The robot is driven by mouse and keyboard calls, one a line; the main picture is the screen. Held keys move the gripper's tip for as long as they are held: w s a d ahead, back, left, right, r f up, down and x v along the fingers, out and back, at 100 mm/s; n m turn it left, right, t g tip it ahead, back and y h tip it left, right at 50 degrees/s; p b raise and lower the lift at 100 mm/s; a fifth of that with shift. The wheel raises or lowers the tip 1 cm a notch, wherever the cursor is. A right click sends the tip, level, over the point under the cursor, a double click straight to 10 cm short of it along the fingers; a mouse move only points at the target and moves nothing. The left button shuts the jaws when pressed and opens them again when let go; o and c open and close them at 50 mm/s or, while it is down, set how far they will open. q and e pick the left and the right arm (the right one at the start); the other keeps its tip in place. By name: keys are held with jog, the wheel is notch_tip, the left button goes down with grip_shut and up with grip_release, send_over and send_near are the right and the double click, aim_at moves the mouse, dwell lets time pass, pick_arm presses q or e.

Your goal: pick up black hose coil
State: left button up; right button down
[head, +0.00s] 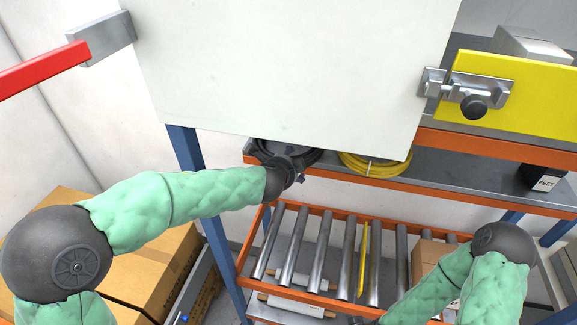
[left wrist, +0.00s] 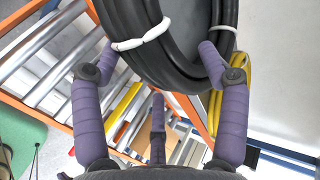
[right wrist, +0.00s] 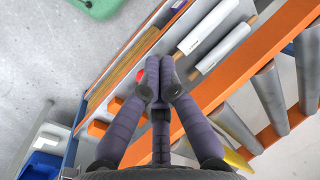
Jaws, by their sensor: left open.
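The black hose coil (head: 266,151) lies on the grey shelf beneath the white panel, at the shelf's left end; the panel hides part of it. In the left wrist view the coil (left wrist: 180,45) is large, with white ties around it. My left gripper (head: 297,172) is at the coil's front edge. In the left wrist view its purple fingers (left wrist: 160,58) are spread, one on each side of the coil's near part; I cannot tell whether they touch it. My right gripper (right wrist: 154,75) is low by the roller rack, its fingertips together, with nothing visible between them.
A yellow hose coil (head: 372,165) lies on the shelf to the right. The white panel (head: 290,70) hangs over the shelf. Below is a roller rack (head: 318,255) with an orange frame. A cardboard box (head: 150,262) stands at the left.

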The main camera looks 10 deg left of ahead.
pick_arm(q)
jog(key=v, duration=1.2)
